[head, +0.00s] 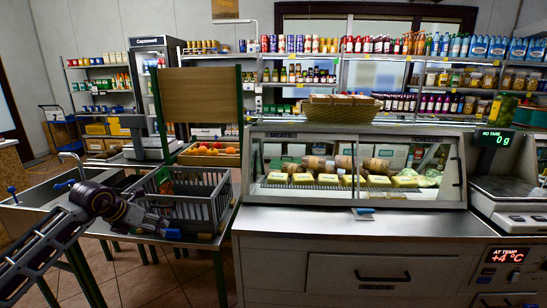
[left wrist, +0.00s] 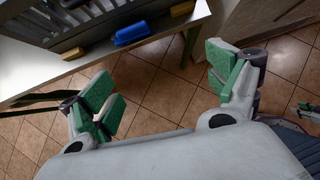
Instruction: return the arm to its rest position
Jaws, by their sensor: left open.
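My left arm reaches in from the left in the head view. Its gripper (head: 160,223) is by the front edge of the bench, in front of the grey crate (head: 208,212). In the left wrist view the two green-padded fingers of my left gripper (left wrist: 163,88) are spread wide apart. Only tiled floor shows between them, and nothing is held. My right gripper does not show in the head view.
The bench edge (left wrist: 205,10) is close beyond the fingers, with a blue item (left wrist: 155,27) on it. A glass display case (head: 360,205) on a counter stands to the right. A sink (head: 45,190) is at left. Tiled floor (left wrist: 160,95) lies open below the gripper.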

